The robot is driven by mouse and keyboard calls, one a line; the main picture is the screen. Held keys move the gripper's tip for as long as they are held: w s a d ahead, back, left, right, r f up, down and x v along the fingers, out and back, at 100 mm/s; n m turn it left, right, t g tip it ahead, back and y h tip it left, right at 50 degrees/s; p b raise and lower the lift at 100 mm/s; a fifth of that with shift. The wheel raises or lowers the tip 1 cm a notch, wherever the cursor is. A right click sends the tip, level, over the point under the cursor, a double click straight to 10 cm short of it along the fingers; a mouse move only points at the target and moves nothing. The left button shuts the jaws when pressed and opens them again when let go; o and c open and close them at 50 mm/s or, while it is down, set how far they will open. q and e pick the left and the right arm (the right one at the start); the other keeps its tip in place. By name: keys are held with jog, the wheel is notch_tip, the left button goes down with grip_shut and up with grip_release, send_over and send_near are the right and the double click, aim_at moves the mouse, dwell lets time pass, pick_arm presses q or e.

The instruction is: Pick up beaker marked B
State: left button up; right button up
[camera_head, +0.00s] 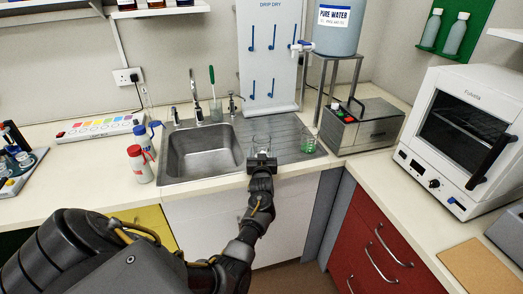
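A clear glass beaker (262,141) stands on the ribbed drainboard to the right of the sink, close to the counter's front edge. My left gripper (262,159) is at its near side and hides its lower part. I cannot tell whether the fingers are around it or only in front of it. Another clear beaker (308,143), with green at its base, stands further right on the drainboard. No letter B can be read on either beaker. My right gripper is not in view.
The steel sink (205,153) lies left of the beakers. A drip-dry rack (272,60) rises behind. A pure water tank (338,25), a metal bath (362,124) and a white oven (462,140) are on the right.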

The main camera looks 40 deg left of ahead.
pick_arm(q)
jog(key=c, duration=0.8)
jog(key=shift+o, duration=0.2)
jog(key=shift+r, duration=0.15)
jog(key=shift+r+b, duration=0.5)
jog(key=shift+r, duration=0.5)
jog(key=s+r+b, duration=0.2)
jog(key=s+r, duration=0.8)
jog(key=s, duration=0.3)
jog(key=shift+s+a+r, duration=0.2)
jog(key=shift+s+r, duration=0.1)
jog(key=shift+s, duration=0.1)
